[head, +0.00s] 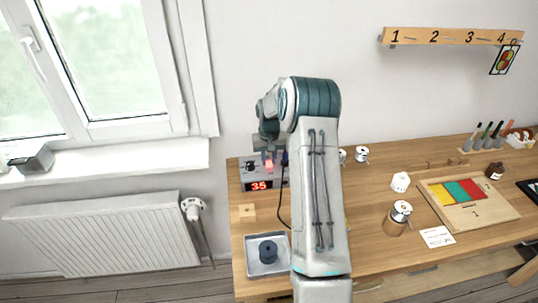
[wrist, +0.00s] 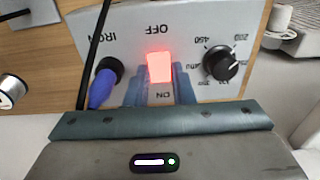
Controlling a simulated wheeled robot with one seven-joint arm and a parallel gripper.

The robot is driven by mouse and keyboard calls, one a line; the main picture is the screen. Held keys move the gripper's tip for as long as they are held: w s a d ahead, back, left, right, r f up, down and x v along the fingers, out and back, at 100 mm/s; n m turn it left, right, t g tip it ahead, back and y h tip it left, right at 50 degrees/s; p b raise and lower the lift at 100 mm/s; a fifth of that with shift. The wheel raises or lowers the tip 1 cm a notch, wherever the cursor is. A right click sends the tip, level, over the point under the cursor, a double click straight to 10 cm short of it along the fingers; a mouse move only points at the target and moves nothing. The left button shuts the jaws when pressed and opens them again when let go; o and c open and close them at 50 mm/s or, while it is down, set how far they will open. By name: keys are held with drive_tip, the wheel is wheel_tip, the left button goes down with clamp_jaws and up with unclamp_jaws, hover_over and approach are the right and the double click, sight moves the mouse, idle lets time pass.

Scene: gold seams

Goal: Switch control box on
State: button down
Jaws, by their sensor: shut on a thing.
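The control box (head: 250,170) stands at the back left of the bench, with a lit red display reading 35. In the wrist view its grey panel (wrist: 195,25) shows a glowing red switch (wrist: 160,67) between the labels OFF and ON, which appear upside down. My gripper (wrist: 162,78) is at the switch, with its blue-grey fingers close at the switch's sides and shut on it. My arm hides part of the box in the head view. The exact contact of the fingertips is partly hidden.
A blue plug (wrist: 103,88) marked IRON with a black cable and a black dial (wrist: 220,63) flank the switch. A tray with a dark spool (head: 268,250) lies in front of the box. A metal canister (head: 398,220) and a colored-panel board (head: 468,205) stand to the right.

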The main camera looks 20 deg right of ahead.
sight(269, 164)
idle(0.3)
drive_tip(key=c, duration=1.2)
unclamp_jaws()
drive_tip(key=shift+c, duration=0.2)
wheel_tip(269, 164, up, 14)
drive_tip(key=b, duration=0.2)
drive_tip(key=shift+s, duration=0.15)
drive_tip(key=shift+a+f, duration=0.1)
